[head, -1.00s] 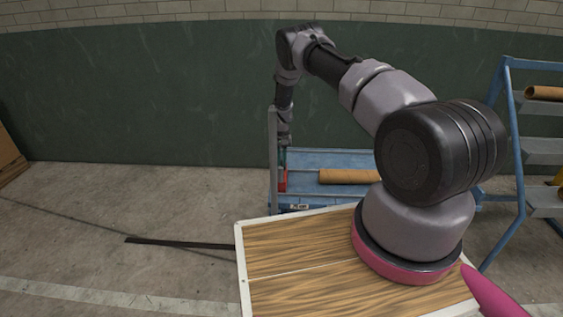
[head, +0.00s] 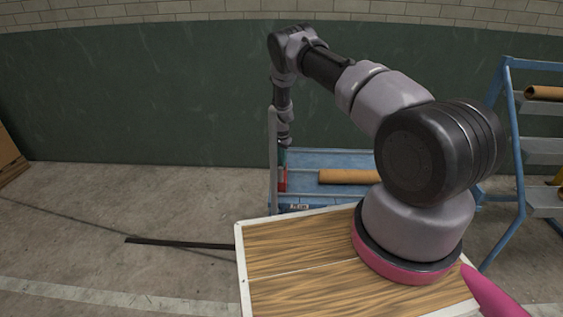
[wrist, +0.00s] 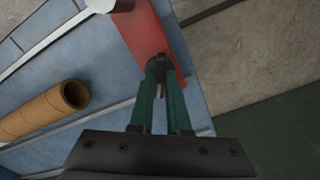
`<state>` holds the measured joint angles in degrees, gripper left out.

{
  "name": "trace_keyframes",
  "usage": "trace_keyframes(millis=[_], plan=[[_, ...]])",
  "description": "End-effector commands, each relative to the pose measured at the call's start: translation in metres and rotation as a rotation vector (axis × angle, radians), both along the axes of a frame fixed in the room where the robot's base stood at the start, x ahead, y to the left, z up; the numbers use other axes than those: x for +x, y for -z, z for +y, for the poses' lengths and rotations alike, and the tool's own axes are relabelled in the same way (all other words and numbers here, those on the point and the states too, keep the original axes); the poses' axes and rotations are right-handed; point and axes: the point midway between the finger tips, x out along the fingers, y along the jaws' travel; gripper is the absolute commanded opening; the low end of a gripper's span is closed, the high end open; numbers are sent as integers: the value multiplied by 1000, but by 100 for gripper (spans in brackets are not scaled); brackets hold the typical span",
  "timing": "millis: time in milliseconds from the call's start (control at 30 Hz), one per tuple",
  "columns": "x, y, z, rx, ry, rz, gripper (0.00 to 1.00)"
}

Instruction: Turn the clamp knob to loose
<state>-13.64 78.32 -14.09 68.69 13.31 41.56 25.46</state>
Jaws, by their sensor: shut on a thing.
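The red clamp body (wrist: 152,38) is at the top middle of the wrist view, and it also shows small in the head view (head: 282,181) at the left end of a blue cart. My gripper (wrist: 160,68) has green fingers and reaches the clamp's face. It is shut on a small dark grey part, the clamp knob (wrist: 157,57), which is mostly hidden between the fingertips. Its turned position cannot be read. In the head view my gripper (head: 283,158) is small, just above the red clamp, partly behind a pale upright post.
The blue cart (head: 345,160) carries a brown cardboard tube (head: 347,177), also in the wrist view (wrist: 45,110). The pale post (head: 272,160) stands close left of my gripper. A blue rack (head: 517,150) with tubes is at right. Floor at left is open.

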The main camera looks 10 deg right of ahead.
Motion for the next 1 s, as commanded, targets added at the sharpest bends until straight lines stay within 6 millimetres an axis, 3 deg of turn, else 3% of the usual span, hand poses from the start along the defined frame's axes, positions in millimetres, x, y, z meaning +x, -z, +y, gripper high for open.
trace_keyframes(millis=[433, 467, 500, 533, 867, 1000], plan=[[1, -1, 0, 1, 10, -2, 0], [1, -1, 0, 1, 10, -2, 22], [1, -1, 0, 1, 10, -2, 38], [1, -1, 0, 1, 10, -2, 45], [0, -2, 0, 1, 9, -1, 45], [1, -16, 0, 0, 9, -1, 45]])
